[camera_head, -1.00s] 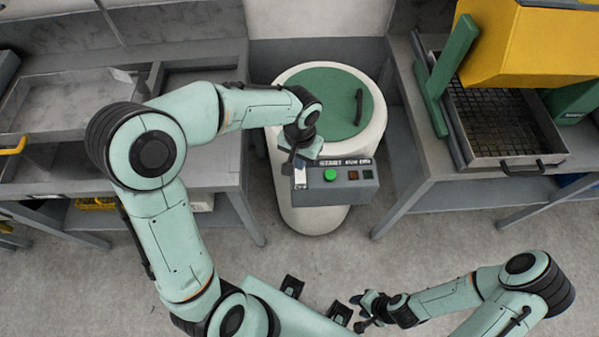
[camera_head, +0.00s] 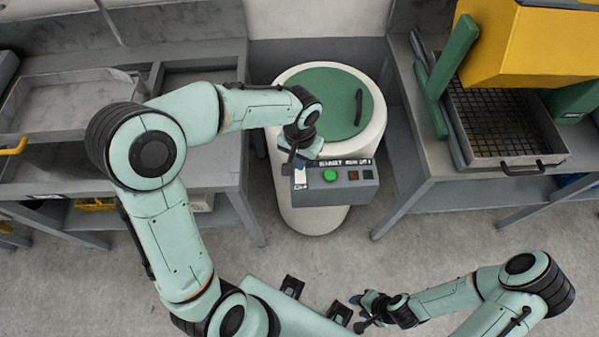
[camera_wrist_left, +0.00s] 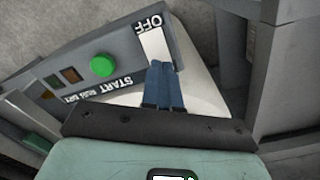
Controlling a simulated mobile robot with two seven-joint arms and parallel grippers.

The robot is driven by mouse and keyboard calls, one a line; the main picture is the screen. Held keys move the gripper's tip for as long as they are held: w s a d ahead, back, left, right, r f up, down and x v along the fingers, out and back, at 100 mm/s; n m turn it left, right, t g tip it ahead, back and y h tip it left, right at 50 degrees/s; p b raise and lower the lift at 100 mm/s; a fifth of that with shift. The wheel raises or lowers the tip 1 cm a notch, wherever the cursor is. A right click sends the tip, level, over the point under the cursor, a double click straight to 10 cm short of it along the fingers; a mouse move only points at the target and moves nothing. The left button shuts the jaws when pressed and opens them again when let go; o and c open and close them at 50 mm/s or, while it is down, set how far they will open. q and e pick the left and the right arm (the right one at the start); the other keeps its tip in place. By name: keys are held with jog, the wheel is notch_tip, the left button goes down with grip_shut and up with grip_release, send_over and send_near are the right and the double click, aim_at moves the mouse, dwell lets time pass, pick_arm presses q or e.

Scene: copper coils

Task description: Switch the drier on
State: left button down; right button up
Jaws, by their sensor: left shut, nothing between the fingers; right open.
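The drier (camera_head: 292,85) is a pale round drum with a green lid (camera_head: 325,95) and a black handle. Its grey control box (camera_head: 345,192) on the front carries a green START button (camera_head: 330,175), two small dark squares and a white plate (camera_head: 299,178). In the left wrist view the white plate (camera_wrist_left: 152,42) is marked OFF, and the green button (camera_wrist_left: 103,65) is left of it. My left gripper (camera_head: 289,164) is shut and empty. Its blue fingertips (camera_wrist_left: 161,66) overlap the lower end of the plate; contact cannot be told. My right gripper (camera_head: 357,312) is open and empty, low over the floor.
Grey benches flank the drier closely. The left one holds a shallow metal tray (camera_head: 50,117). The right one holds a mesh-bottomed tray (camera_head: 495,152) below a yellow hood (camera_head: 530,45). The floor (camera_head: 430,235) before the drier is clear.

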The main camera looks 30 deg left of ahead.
pick_arm(q)
jog(key=shift+f+b, duration=0.65)
jog(key=shift+f, duration=0.35)
pick_arm(e)
jog(key=shift+s+f, duration=0.45)
jog(key=shift+f, duration=0.35)
pick_arm(q)
jog(key=shift+r, duration=0.1)
pick_arm(e)
jog(key=shift+r, duration=0.1)
pick_arm(q)
jog(key=shift+r+p, duration=1.35)
jog(key=shift+r, duration=0.95)
jog(key=shift+r+p, duration=0.6)
jog(key=shift+r, duration=0.6)
pick_arm(e)
jog(key=w+r, duration=0.1)
jog(key=r, duration=0.1)
jog(key=w+r, duration=0.2)
jog(key=shift+w+r, duration=0.2)
jog(key=shift+r, duration=0.15)
jog(key=shift+s, duration=0.1)
pick_arm(q)
jog(key=shift+f, duration=0.1)
